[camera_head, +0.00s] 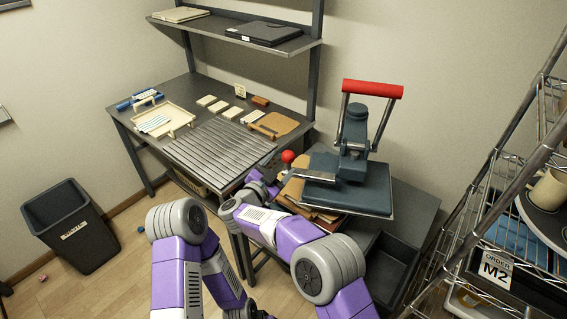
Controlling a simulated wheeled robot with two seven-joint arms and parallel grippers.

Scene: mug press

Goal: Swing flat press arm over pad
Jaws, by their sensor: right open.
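The flat press (352,150) stands on a low dark bench right of the slatted table. It has a raised lever with a red bar handle (372,88) and a flat blue-grey plate (350,190). A red ball knob (288,156) shows at the plate's left side. Tan and brown layers (297,190), perhaps the pad, show below and left of the plate; the plate and my arm hide the rest. My right gripper (266,182) is open just below and left of the knob; I cannot tell if it touches. My left arm's gripper is out of the picture.
The slatted table (218,152) holds a cream tray (163,120), several small blocks and a tan board (274,124). A wire rack (510,210) stands close at the right. A dark bin (72,225) is on the floor at left. Open floor lies between bin and arms.

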